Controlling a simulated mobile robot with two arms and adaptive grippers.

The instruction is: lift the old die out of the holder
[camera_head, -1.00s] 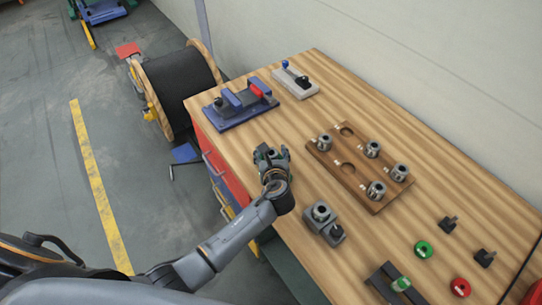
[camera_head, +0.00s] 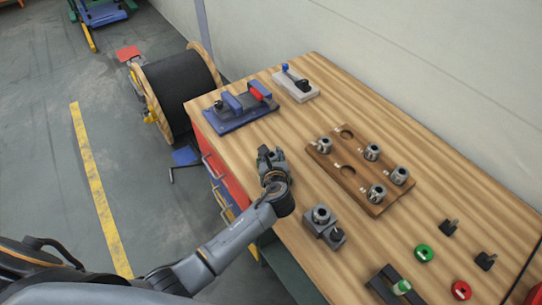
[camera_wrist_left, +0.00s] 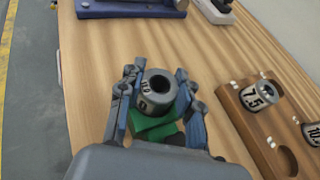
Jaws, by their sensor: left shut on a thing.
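My left gripper (camera_head: 268,158) is over the left edge of the wooden workbench, shut on a grey, ring-shaped die. In the left wrist view the die (camera_wrist_left: 158,88) sits between the two blue-padded fingers, its bore facing up and dark digits on its side that I cannot fully read. A green part shows just under it; I cannot tell what it belongs to. My right gripper is not in view.
A wooden rack (camera_head: 340,178) right of the gripper carries several dies and has empty recesses. A blue fixture (camera_head: 233,118) and a grey clamp (camera_head: 299,91) stand at the back. Bench between gripper and rack is clear.

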